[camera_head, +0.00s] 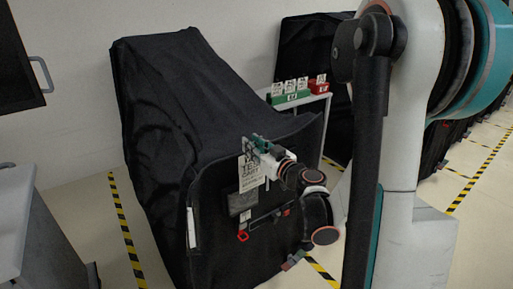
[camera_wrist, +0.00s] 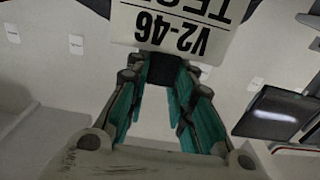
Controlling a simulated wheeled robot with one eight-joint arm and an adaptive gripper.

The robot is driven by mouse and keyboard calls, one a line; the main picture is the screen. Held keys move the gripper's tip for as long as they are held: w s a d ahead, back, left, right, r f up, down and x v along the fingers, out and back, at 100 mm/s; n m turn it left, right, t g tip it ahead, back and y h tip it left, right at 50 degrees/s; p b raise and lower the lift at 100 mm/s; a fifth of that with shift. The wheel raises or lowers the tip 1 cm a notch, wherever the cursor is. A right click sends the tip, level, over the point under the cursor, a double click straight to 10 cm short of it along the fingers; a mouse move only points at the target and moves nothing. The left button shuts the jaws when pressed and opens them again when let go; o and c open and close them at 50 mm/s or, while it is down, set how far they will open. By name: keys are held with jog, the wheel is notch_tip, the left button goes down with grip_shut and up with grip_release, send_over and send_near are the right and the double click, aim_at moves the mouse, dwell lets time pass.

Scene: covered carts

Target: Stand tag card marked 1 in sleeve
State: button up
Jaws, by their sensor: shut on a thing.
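My gripper (camera_head: 262,144) is shut in front of the black covered cart (camera_head: 170,110). In the wrist view my gripper (camera_wrist: 165,75) has a dark block between its fingertips, at the edge of a white tag card (camera_wrist: 175,28). In the head view the card (camera_head: 250,174) hangs down from the fingertips before the cart's front. No 1 is legible on it. A dark rectangular pocket (camera_head: 242,204) on the cart's front lies just below; I cannot tell whether it is the sleeve.
A rack behind the cart holds several white cards in a green holder (camera_head: 291,98) and a red holder (camera_head: 319,87). A red ring (camera_head: 243,236) hangs below the pocket. A grey cabinet (camera_head: 35,235) stands at left. Striped tape (camera_head: 125,225) marks the open floor.

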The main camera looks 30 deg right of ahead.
jog(key=shift+w+f, duration=0.75)
jog(key=shift+w, duration=2.95)
jog(key=shift+s+a+f+b, duration=0.1)
jog(key=shift+a+f+b, duration=0.05)
jog(key=shift+f+b, duration=3.25)
jog(key=shift+f+p, duration=0.4)
jog(key=shift+f, duration=2.55)
